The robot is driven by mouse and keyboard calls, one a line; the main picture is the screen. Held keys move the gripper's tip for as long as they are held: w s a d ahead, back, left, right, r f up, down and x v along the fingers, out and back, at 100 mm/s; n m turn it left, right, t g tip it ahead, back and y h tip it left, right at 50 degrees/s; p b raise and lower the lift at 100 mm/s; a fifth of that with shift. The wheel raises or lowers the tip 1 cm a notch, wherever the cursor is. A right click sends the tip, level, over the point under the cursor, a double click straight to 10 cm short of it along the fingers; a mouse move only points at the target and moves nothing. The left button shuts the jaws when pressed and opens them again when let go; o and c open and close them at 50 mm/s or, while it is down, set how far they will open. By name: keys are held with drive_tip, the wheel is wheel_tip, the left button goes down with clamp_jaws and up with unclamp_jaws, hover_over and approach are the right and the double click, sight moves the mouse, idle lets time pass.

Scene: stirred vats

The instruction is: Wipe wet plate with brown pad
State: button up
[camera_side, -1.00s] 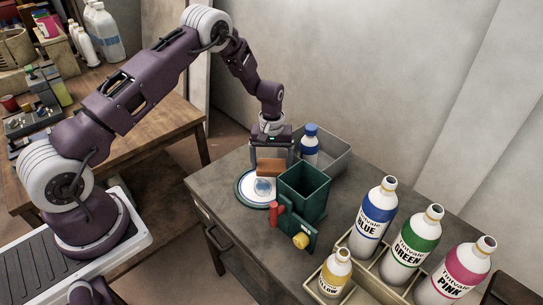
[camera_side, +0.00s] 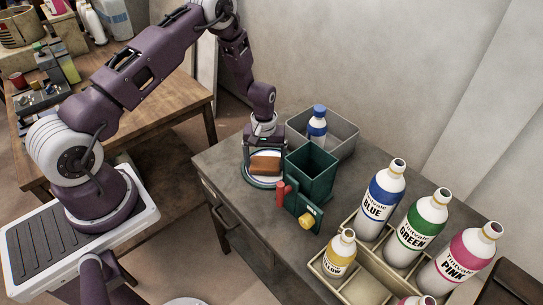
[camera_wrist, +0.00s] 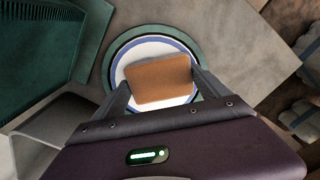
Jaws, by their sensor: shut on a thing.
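My gripper (camera_side: 264,158) is shut on the brown pad (camera_side: 265,165), a small brown block. The pad is over the middle of the plate (camera_side: 262,183), low and seemingly on its surface, though I cannot be sure of contact. In the wrist view the pad (camera_wrist: 160,80) lies between my two fingers and covers much of the plate (camera_wrist: 150,48). The plate is white with a blue ring and sits on a round dark green base. The wet patch is hidden under the pad.
A dark green open vat (camera_side: 311,172) with a red handle and yellow knob stands close right of the plate. Behind it, a grey bin (camera_side: 343,143) holds a blue-capped bottle (camera_side: 317,125). A crate (camera_side: 363,283) of paint bottles is at the front right.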

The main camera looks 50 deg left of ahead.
drive_tip(key=shift+s, duration=0.85)
drive_tip(key=shift+s+f, duration=0.1)
drive_tip(key=shift+s, duration=0.4)
drive_tip(key=c, duration=0.3)
drive_tip(key=shift+w, duration=0.6)
drive_tip(key=shift+c, duration=0.7)
drive_tip(key=w, duration=0.7)
drive_tip(key=shift+w+r, duration=0.15)
drive_tip(key=shift+r, duration=0.05)
drive_tip(key=shift+s, duration=3.45)
drive_tip(key=shift+s+d+f, duration=0.1)
drive_tip(key=shift+s+f, duration=0.05)
drive_tip(key=shift+s, duration=0.7)
drive_tip(key=shift+w+r, duration=0.15)
drive_tip(key=shift+w, duration=2)
drive_tip(key=shift+w+r, duration=0.1)
drive_tip(key=shift+w, duration=2.05)
wheel_tip(320, 180, up, 8)
drive_tip(key=shift+f, duration=0.1)
